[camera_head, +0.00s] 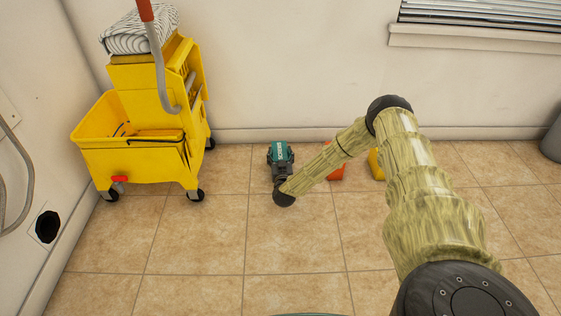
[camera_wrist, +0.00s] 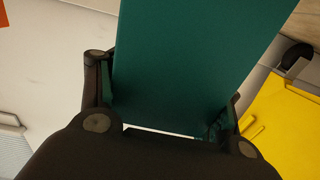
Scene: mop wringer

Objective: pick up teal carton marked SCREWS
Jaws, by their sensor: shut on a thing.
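The teal carton (camera_head: 280,152) is near the back wall, with light lettering on its side that is too small to read in the head view. My gripper (camera_head: 281,164) is around it, one finger on each side, and is shut on it. In the wrist view the carton (camera_wrist: 200,65) is a large plain teal face between the two dark fingers of my gripper (camera_wrist: 170,110). From these views I cannot tell whether the carton touches the floor. The lower part of the carton is hidden by my gripper.
A yellow mop bucket with wringer (camera_head: 135,150) stands on wheels at the left. An orange object (camera_head: 336,173) and a yellow object (camera_head: 375,164) are on the floor to the right, partly behind my arm.

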